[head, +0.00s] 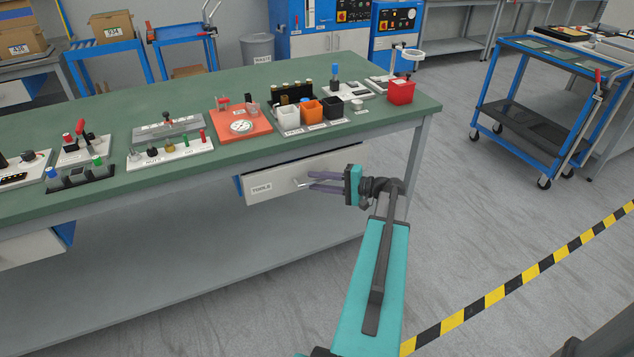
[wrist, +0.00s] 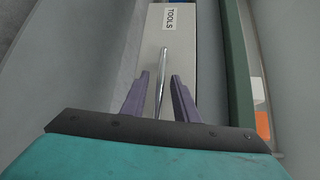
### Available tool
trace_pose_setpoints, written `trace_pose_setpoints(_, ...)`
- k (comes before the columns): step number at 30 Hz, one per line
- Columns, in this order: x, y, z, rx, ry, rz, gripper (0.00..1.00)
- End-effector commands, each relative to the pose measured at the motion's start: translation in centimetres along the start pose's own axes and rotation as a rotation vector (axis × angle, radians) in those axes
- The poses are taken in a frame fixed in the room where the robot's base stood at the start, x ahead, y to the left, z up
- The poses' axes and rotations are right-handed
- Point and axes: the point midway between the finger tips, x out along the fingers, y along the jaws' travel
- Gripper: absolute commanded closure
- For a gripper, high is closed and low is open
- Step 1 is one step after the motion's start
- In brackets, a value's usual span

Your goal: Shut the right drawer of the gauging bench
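The right drawer (head: 332,166) of the gauging bench (head: 150,94) stands pulled out, with its blue side showing under the bench top. Its pale front carries a TOOLS label, also seen on the drawer in the wrist view (wrist: 179,45). A metal bar handle (head: 300,184) sits on that front. My gripper (head: 311,181) is at the handle, its fingers pointing at the drawer front. In the wrist view the fingers are apart, and the handle (wrist: 164,62) runs between them with gaps on both sides. The gripper (wrist: 160,82) looks open and holds nothing.
Another drawer (head: 32,250) at the bench's left also stands out. A red box (head: 401,91), small bins (head: 312,112) and gauges stand on the bench top. A bench leg (head: 417,155) is right of the drawer. A blue cart (head: 540,112) stands farther right; the floor between is clear.

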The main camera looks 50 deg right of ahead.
Motion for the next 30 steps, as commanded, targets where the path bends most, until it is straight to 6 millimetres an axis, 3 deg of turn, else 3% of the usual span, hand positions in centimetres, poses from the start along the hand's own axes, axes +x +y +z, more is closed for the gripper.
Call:
trace_pose_setpoints(11,0.48,-0.01,0.01,0.000,0.000,-0.001,0.73)
trace_pose_setpoints(17,0.46,-0.02,0.00,0.000,0.000,0.000,1.00)
trace_pose_setpoints(30,1.10,-0.21,-0.84,-0.001,-0.001,0.000,1.00)
